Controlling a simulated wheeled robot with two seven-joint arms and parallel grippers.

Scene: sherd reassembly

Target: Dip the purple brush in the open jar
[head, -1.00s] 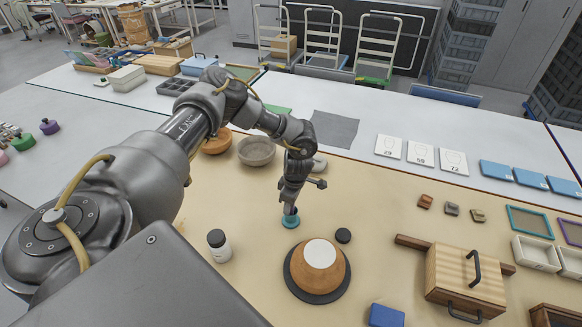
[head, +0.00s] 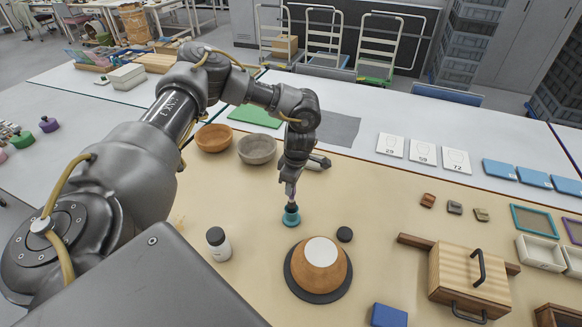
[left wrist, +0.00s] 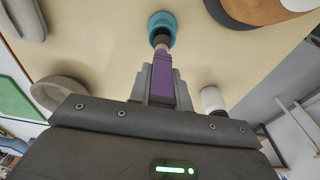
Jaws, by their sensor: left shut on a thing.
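My left gripper (head: 290,178) is shut on the purple brush (left wrist: 162,78), which points down at the teal jar (head: 291,219). The brush's purple handle also shows below the fingers in the head view (head: 290,189). In the left wrist view the brush's dark tip overlaps the mouth of the teal jar (left wrist: 163,19). I cannot tell how far the tip is inside. The jar stands upright on the tan mat. A small black disc (head: 344,234), perhaps a lid, lies to its right. My right gripper is not in view.
An orange bowl-shaped piece with a white top (head: 322,274) sits on a dark disc just right and in front. A grey bowl (head: 257,149) and a brown bowl (head: 214,138) are behind.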

